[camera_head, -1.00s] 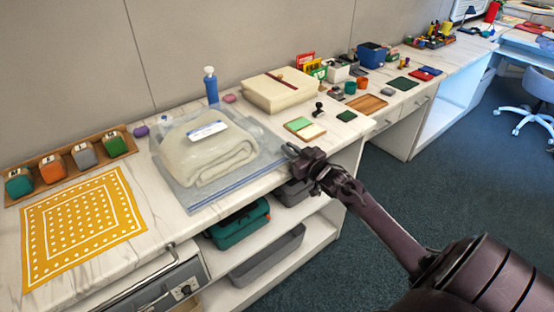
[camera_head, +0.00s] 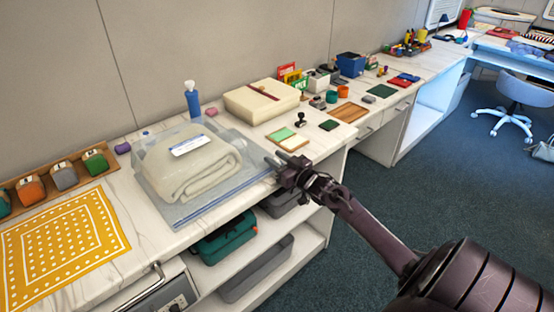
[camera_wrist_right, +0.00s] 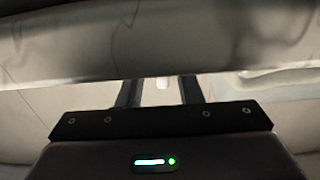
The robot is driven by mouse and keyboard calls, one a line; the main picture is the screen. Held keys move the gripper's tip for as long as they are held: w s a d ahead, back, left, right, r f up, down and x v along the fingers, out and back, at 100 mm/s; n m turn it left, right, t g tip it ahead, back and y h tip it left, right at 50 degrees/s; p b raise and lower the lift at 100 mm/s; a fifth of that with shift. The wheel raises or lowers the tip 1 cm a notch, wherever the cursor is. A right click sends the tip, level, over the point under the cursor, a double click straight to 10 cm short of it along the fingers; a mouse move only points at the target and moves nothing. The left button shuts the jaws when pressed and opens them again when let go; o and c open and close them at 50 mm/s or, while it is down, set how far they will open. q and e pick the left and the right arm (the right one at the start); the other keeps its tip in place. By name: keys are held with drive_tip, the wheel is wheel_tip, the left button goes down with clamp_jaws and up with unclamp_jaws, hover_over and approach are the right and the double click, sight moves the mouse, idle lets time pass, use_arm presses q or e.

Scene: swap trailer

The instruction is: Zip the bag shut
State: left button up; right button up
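The clear zip bag (camera_head: 195,207) lies flat on the counter with a folded cream blanket (camera_head: 192,172) inside and a white label on top. Its bluish zip edge runs along the counter's front side; I cannot tell how much of it is closed. My right gripper (camera_head: 273,163) is at the right end of that edge, just above counter height; contact is unclear. In the right wrist view its two dark fingers (camera_wrist_right: 160,92) stand apart, with a small pale piece (camera_wrist_right: 162,83) showing between them. My left gripper is not in view.
A yellow dotted cloth (camera_head: 62,243) lies left of the bag. A blue bottle (camera_head: 192,101), a cream box (camera_head: 260,103) and sticky notes (camera_head: 282,134) stand behind and right. Shelves with a green case (camera_head: 225,240) are below. A pale blurred surface fills the top of the wrist view.

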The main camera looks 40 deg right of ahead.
drive_tip(key=s, duration=0.7)
drive_tip(key=shift+s+d, duration=0.2)
drive_tip(key=shift+s, duration=0.15)
